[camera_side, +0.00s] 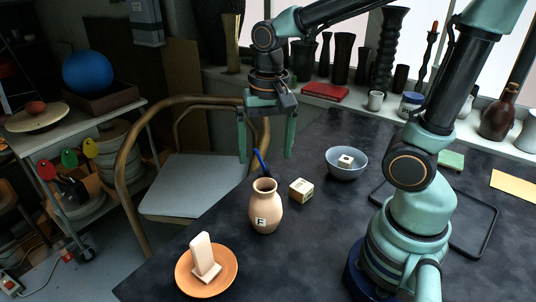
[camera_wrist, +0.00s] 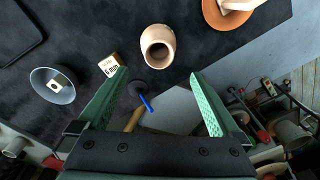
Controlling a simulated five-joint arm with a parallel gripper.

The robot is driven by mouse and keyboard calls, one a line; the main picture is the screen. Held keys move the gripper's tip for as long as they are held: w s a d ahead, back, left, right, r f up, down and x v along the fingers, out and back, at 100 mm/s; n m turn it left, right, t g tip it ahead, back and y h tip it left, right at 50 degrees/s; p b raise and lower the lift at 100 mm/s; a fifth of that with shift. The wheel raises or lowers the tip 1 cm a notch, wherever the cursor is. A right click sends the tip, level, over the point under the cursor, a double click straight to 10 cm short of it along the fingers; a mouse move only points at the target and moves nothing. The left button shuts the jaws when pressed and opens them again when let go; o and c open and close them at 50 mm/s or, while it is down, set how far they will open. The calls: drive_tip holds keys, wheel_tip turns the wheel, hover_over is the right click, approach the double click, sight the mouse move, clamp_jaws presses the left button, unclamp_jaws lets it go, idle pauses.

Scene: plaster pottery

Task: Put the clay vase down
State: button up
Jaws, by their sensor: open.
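The clay vase (camera_side: 266,208), pale tan with a label bearing a dark letter, stands upright on the dark table in the side view. In the wrist view the vase (camera_wrist: 158,46) shows its round open mouth, just beyond the fingertips. My gripper (camera_side: 267,158) hangs above the table behind the vase, fingers pointing down. In the wrist view my gripper (camera_wrist: 158,74) has its two green fingers spread wide with nothing between them. The fingers do not appear to touch the vase.
A blue-handled tool (camera_side: 261,161) is behind the vase. A small lettered block (camera_side: 301,190) lies right of it. A grey-blue bowl (camera_side: 346,171) holds a white block. A terracotta saucer (camera_side: 190,286) with a pale upright piece (camera_side: 203,256) is near the table's front-left edge.

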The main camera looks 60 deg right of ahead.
drive_tip(key=r+n+t, duration=0.1)
drive_tip(key=n, duration=0.1)
drive_tip(key=d+r+n+t, duration=0.1)
drive_tip(key=r+n+t, duration=0.1)
drive_tip(key=n, duration=0.1)
drive_tip(key=s+r+n+t, duration=0.1)
drive_tip(key=r+n+t, duration=0.1)
drive_tip(key=n, duration=0.1)
drive_tip(key=shift+d+r, duration=0.25)
drive_tip(key=shift+d, duration=0.15)
